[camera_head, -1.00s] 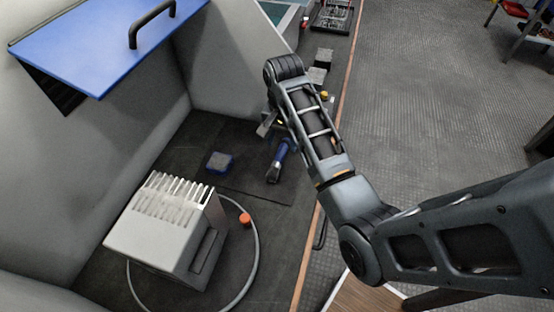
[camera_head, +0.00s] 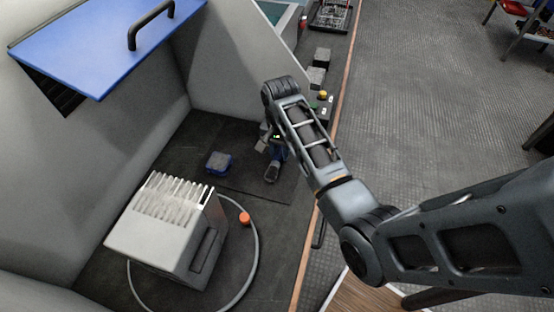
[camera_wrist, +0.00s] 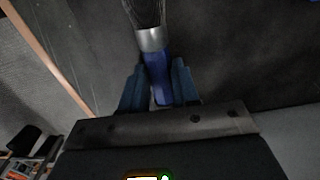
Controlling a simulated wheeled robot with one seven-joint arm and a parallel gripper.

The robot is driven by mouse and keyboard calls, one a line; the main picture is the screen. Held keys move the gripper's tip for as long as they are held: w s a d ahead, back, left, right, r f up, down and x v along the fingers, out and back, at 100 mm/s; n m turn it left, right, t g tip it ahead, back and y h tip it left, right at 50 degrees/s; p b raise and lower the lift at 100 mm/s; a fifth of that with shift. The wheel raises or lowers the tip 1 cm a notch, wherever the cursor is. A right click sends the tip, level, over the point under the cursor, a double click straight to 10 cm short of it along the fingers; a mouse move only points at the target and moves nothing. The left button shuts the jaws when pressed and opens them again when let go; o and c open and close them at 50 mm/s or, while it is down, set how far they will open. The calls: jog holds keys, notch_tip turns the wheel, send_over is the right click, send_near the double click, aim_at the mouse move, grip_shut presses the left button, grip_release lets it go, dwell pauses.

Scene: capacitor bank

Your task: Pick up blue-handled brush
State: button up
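The blue-handled brush (camera_head: 272,170) lies on the dark work surface, partly hidden under my gripper (camera_head: 270,150) in the head view. In the wrist view, its blue handle (camera_wrist: 157,75) lies between the two blue fingers of my gripper (camera_wrist: 159,72). The silver ferrule and dark bristles point toward the top of that view, beyond the fingertips. The fingers are apart, one on each side of the handle. Narrow gaps seem to show, and I see no firm contact.
A pale finned block (camera_head: 165,228) stands at the front left, with a grey cable and an orange cap (camera_head: 245,218) beside it. A small blue-and-grey block (camera_head: 219,162) lies left of the brush. Grey walls enclose the left and back.

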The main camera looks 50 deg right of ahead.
grip_shut()
jog(key=shift+r, duration=0.1)
dwell(0.7)
